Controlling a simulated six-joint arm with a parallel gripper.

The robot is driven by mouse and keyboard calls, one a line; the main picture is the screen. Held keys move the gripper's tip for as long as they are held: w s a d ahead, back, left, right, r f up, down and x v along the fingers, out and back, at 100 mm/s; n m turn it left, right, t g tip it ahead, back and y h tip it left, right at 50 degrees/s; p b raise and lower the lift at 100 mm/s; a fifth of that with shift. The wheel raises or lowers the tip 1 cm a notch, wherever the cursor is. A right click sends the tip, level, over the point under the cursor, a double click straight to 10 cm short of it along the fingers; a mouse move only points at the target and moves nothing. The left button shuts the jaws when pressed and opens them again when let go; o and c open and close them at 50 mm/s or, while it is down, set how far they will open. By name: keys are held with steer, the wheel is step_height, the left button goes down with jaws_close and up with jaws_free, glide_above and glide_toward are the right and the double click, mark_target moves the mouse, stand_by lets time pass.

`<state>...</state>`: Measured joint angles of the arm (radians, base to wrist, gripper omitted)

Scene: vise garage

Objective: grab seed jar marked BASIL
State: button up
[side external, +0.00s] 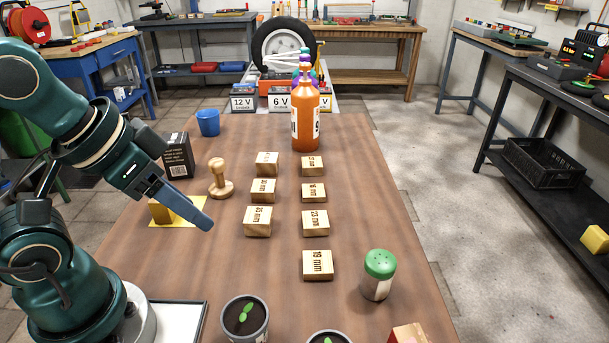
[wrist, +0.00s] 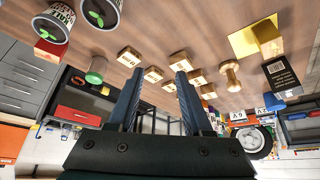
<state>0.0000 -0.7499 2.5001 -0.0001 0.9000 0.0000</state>
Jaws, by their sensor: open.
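Two grey, round jars with dark soil and a green seedling stand at the near edge of the table. One jar (side external: 244,322) is whole or nearly so in the side view; the other jar (side external: 329,337) is cut off by the bottom edge. In the wrist view the jars (wrist: 53,23) (wrist: 103,11) show at the upper left, upside down. Their labels are too small or turned for me to read, so I cannot tell which says BASIL. My gripper (side external: 207,222) is open and empty above the table's left part, apart from both jars; its two fingers (wrist: 158,73) show in the wrist view.
Several wooden blocks (side external: 258,220) marked in mm fill the middle. A green-lidded shaker (side external: 378,275) stands right of the jars. A wooden stamp (side external: 221,180), black box (side external: 177,155), blue cup (side external: 208,122) and orange bottle (side external: 305,118) stand farther back.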

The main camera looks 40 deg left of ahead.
steer(key=o, duration=0.7)
